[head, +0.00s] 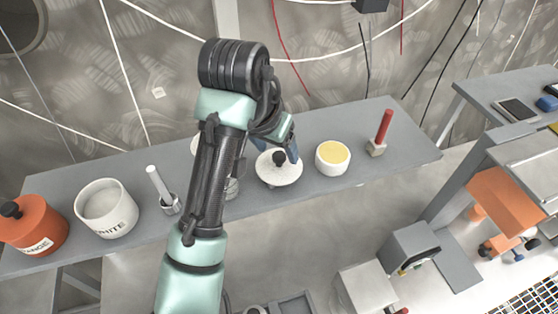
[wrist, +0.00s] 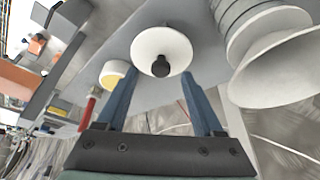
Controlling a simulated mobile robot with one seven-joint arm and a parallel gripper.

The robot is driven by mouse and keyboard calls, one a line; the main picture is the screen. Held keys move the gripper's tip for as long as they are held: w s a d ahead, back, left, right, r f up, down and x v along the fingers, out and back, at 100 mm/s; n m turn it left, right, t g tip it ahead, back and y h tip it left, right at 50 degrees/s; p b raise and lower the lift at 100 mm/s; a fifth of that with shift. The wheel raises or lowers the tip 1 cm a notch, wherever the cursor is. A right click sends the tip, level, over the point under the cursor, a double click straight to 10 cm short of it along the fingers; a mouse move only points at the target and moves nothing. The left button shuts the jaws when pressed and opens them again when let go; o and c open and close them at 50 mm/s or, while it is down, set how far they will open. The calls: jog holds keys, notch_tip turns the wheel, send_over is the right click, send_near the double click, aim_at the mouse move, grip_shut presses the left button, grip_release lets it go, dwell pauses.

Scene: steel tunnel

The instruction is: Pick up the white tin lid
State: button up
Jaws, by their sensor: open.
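The white tin lid (head: 292,175) is a round white disc with a black knob (head: 279,157), lying on the grey bench right of my arm. In the wrist view the lid (wrist: 150,38) is just beyond the fingertips, with its knob (wrist: 160,66) centred between them. My gripper (head: 281,149) is open and empty, close over the lid; its two blue fingers (wrist: 159,76) stand on either side of the knob. I cannot tell the exact height left above it. The open white tin (head: 107,222), labelled "WHITE", stands at the bench's left.
A bowl with yellow contents (head: 333,157) stands close right of the lid, with a red-handled tool (head: 382,130) beyond. Left are a white-handled tool (head: 160,185) and a lidded orange tin (head: 38,232). A white stacked object (wrist: 268,45) is near; my arm partly hides it.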

aim_at(279, 162)
jog(key=shift+x, duration=1.25)
grip_shut()
